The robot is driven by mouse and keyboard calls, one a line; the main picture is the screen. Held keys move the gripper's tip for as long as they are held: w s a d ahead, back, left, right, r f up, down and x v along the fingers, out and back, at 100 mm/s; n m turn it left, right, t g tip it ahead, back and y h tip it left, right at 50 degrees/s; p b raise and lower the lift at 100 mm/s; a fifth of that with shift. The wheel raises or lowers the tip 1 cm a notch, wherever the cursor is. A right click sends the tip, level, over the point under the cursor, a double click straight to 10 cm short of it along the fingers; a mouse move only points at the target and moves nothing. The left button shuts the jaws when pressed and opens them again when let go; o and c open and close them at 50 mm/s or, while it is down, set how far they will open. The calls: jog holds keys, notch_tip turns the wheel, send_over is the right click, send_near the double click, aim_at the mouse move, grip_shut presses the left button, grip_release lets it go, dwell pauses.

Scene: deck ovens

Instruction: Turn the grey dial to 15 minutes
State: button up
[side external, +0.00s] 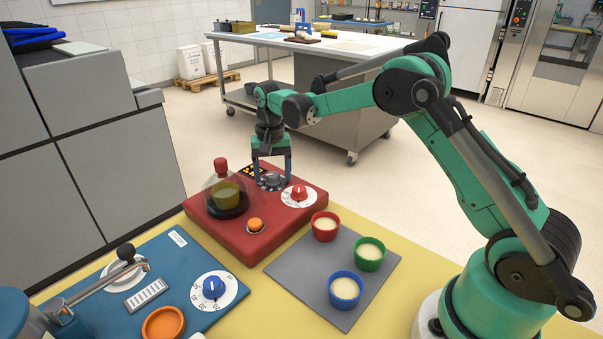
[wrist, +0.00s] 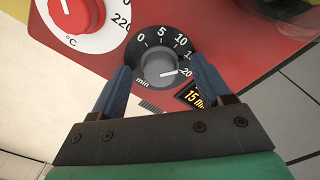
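The grey dial (wrist: 158,68) sits on a black minutes scale (wrist: 163,33) on the red oven panel (side external: 228,226). In the wrist view its white pointer line aims right, close to the 20 mark. The figures 0, 5, 10 and 20 can be read; the 15 is hidden by my right finger. A black card with yellow "15" lettering (wrist: 193,97) lies beside the dial. My gripper (wrist: 160,66) is open, with one finger on each side of the dial and small gaps seeming to show. In the side view the dial (side external: 271,180) stands between my fingers.
A red temperature dial (side external: 299,192) is close by on the same panel. A glass dome (side external: 222,190) and an orange button (side external: 255,225) are also on it. Red (side external: 325,227), green (side external: 369,254) and blue (side external: 345,289) cups stand on a grey mat (side external: 300,270). A blue panel (side external: 190,255) is in front left.

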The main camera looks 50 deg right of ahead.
aim_at(273, 175)
jog(key=shift+r, duration=2.8)
jog(key=shift+s+a+r, duration=0.1)
jog(key=shift+r, duration=0.1)
jog(key=s+a+r+n+t, duration=0.45)
jog(key=s+r, duration=0.25)
jog(key=s, duration=0.2)
jog(key=s+a+f+n+t, duration=0.2)
jog(key=s+f+n, duration=0.1)
jog(key=s, duration=0.5)
jog(key=shift+s+a+f+n+t, duration=0.3)
jog(key=shift+s+a+n+t, duration=0.05)
jog(key=shift+s+a, duration=0.05)
